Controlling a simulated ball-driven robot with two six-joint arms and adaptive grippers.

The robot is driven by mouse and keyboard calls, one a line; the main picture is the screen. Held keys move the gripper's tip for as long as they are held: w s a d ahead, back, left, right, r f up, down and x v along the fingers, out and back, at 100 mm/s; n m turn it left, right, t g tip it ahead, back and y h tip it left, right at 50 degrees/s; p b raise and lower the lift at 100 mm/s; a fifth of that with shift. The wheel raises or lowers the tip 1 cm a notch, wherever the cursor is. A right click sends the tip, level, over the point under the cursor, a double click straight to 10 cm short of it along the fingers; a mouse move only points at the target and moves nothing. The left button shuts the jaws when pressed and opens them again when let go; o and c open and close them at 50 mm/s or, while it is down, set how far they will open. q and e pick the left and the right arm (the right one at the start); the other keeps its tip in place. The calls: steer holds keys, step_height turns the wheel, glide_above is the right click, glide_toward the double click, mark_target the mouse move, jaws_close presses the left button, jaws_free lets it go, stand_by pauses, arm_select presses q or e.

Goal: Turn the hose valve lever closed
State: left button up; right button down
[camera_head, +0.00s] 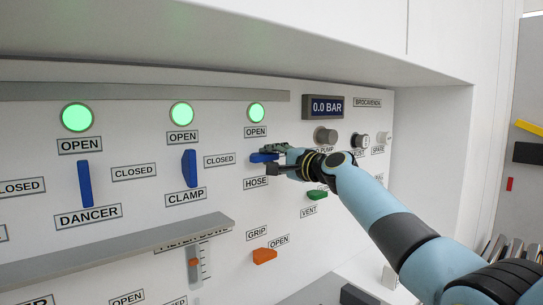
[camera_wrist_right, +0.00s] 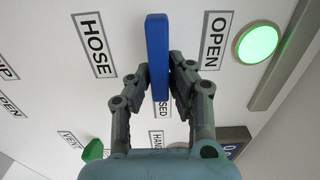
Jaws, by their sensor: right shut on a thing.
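The blue hose valve lever (camera_head: 262,157) lies roughly level between the OPEN label above it and the HOSE label (camera_head: 255,182) below it. My right gripper (camera_head: 283,160) reaches in from the right and is shut on this lever. In the right wrist view the lever (camera_wrist_right: 157,45) stands between the two fingertips of the gripper (camera_wrist_right: 160,85), one on each side. A label ending in "SED" is partly hidden behind the fingers there. The round lamp (camera_head: 256,112) above the hose OPEN label is lit green. My left gripper is not in view.
The blue clamp lever (camera_head: 189,168) and dancer lever (camera_head: 85,184) stand upright to the left, under green lamps. A green vent lever (camera_head: 317,194) and an orange grip lever (camera_head: 264,256) sit below. A grey ledge (camera_head: 130,250) juts out at lower left. The display (camera_head: 326,107) reads 0.0 BAR.

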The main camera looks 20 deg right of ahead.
stand_by(0.4)
steer(key=c, duration=1.3)
jaws_free()
steer(key=shift+d, duration=0.1)
steer(key=shift+o, duration=0.2)
steer(key=v, duration=1.2)
